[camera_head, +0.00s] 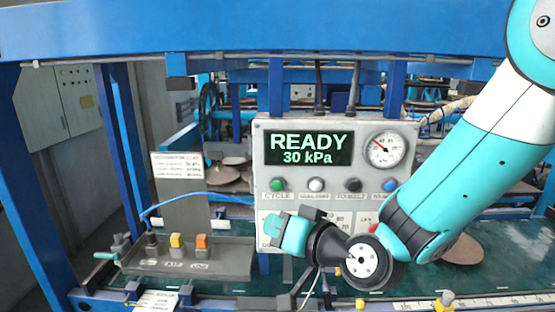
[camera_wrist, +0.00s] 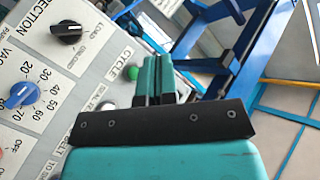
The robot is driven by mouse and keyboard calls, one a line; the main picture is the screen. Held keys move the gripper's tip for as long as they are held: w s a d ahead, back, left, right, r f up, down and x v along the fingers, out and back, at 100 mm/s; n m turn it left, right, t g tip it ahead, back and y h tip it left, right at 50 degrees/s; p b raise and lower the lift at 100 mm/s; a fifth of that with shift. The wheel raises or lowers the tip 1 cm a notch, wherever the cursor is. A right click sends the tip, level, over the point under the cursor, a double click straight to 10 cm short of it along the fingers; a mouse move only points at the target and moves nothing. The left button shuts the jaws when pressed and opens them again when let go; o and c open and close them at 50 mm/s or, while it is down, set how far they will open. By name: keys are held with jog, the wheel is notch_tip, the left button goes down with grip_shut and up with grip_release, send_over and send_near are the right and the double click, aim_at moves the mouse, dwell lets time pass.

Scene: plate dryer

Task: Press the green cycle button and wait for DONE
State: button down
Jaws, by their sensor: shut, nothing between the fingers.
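The control panel (camera_head: 262,150) stands upright in the middle of the head view. Its display (camera_head: 309,148) reads READY and 30 kPa. The green cycle button (camera_head: 278,185) is at the panel's left, above the CYCLE label. My gripper (camera_head: 274,226) is just below the button in the head view, with its fingers partly hidden. In the wrist view the fingers (camera_wrist: 154,62) are shut and empty. The green button (camera_wrist: 132,73) shows right beside the fingertips, on their left, partly covered. I cannot tell whether they touch.
White, black and blue knobs (camera_head: 353,185) sit right of the green button, below a pressure gauge (camera_head: 385,149). A tray with yellow and orange switches (camera_head: 202,243) is at lower left. Blue frame posts (camera_head: 124,140) and a top beam surround the area.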

aim_at(279, 196)
jog(key=shift+w+r+t, duration=0.2)
jog(key=shift+t, duration=0.1)
jog(key=shift+w+d+p, duration=0.2)
jog(key=shift+w+p, duration=0.2)
jog(key=shift+w, duration=4)
jog(key=shift+w, duration=0.1)
jog(key=shift+w, duration=0.35)
